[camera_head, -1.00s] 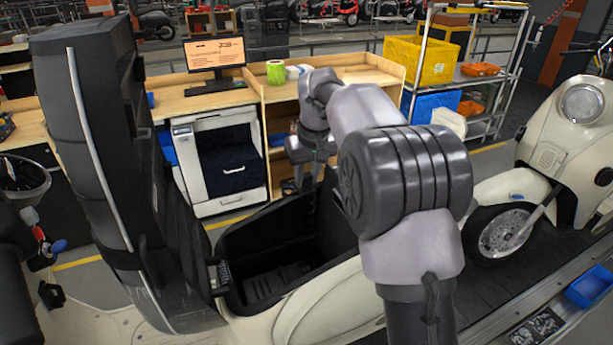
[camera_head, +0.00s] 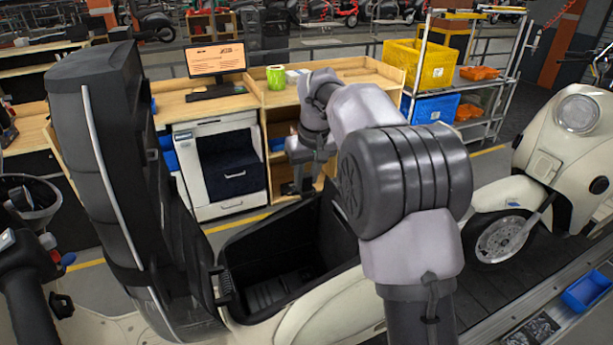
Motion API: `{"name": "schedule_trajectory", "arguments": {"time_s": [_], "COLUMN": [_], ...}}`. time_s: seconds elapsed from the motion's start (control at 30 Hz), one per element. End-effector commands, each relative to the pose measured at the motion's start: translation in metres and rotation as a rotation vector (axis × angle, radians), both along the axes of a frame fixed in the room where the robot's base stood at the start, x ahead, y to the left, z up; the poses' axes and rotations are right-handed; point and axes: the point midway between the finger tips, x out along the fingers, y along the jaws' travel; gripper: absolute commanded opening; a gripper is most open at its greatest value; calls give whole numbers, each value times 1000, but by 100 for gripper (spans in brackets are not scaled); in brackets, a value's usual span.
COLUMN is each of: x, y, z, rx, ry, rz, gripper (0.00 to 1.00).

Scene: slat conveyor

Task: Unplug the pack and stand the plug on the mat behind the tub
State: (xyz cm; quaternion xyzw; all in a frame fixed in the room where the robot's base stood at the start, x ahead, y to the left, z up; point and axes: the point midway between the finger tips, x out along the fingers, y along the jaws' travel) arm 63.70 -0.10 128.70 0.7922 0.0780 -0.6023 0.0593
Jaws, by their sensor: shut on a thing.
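The black tub (camera_head: 328,215) is the open compartment of the cream scooter in front of me. Its inside is dark, with ribbed shapes on the floor; I cannot make out the pack or its lead. My gripper (camera_head: 298,188) points down at the tub's far side, in front of the wooden bench. Its fingers are small and dark here and look shut. The plug between them is too small and dark to make out clearly. I cannot pick out the mat behind the tub.
The raised black seat (camera_head: 100,170) stands tall left of the tub. A second cream scooter (camera_head: 575,145) stands to the right on the conveyor, near a blue bin (camera_head: 588,291). The wooden bench (camera_head: 345,75) with a monitor (camera_head: 216,61) is behind.

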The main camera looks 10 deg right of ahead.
Motion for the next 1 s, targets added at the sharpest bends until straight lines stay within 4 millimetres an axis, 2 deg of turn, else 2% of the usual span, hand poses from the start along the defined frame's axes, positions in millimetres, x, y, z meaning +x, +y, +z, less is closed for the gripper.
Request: {"name": "schedule_trajectory", "arguments": {"time_s": [1.0], "x": [0], "y": [0], "z": [45], "rx": [0], "ry": [0], "rz": [0], "gripper": [0]}}
